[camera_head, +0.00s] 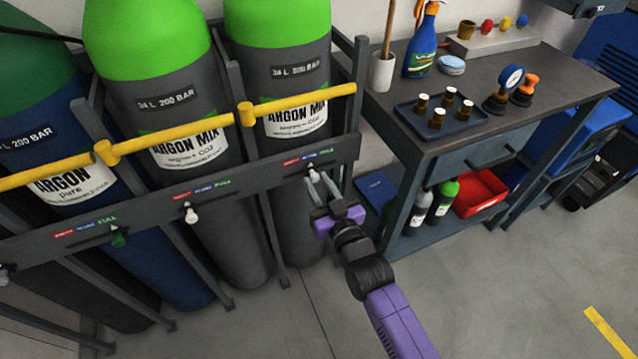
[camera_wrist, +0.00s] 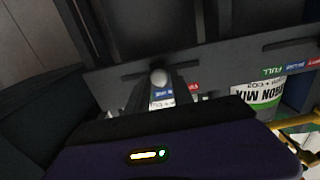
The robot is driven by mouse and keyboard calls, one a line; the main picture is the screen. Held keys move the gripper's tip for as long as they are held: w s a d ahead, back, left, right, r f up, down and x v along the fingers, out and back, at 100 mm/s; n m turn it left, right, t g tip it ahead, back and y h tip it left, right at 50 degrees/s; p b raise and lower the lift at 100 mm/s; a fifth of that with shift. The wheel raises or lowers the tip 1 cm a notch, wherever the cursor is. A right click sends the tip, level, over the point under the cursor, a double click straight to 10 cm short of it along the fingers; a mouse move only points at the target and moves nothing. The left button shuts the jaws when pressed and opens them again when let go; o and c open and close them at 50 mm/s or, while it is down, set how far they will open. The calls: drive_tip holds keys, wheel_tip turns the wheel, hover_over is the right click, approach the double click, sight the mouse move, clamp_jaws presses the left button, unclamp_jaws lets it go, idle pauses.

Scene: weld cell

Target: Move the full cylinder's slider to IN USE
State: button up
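My gripper (camera_head: 318,180) is at the right-hand slider on the rack's front rail, its two fingers apart. This slider's white knob (camera_head: 313,175) is by the fingertips; in the wrist view the knob (camera_wrist: 158,76) shows between them, near the middle of its slot, by the blue label (camera_wrist: 163,95). I cannot tell whether the fingers touch it. The middle slider's white knob (camera_head: 191,213) is by the red label end. The left slider's green knob (camera_head: 118,240) is by the green FULL end. Grey argon mix cylinders (camera_head: 285,95) (camera_head: 160,100) and a blue argon cylinder (camera_head: 50,135) stand behind the rail.
The rack's rail (camera_head: 250,172) and yellow retaining bars (camera_head: 300,98) cross before the cylinders. A workbench (camera_head: 540,75) with a tray of several small parts (camera_head: 405,110) stands right of my gripper. A red bin (camera_head: 480,190) is on its lower shelf. The floor in front is clear.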

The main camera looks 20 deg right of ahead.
drive_tip(key=shift+o, duration=1.1)
drive_tip(key=s, duration=0.7)
drive_tip(key=shift+s+p, duration=0.3)
drive_tip(key=shift+s, duration=0.1)
drive_tip(key=s+r+g+p, duration=0.1)
drive_tip(key=s+r+p, duration=0.3)
drive_tip(key=s, duration=1.3)
drive_tip(key=s+r+g+p, duration=0.2)
drive_tip(key=s+r+p, duration=0.2)
drive_tip(key=s+r, duration=0.9)
drive_tip(key=s, duration=0.4)
drive_tip(key=shift+s, duration=0.35)
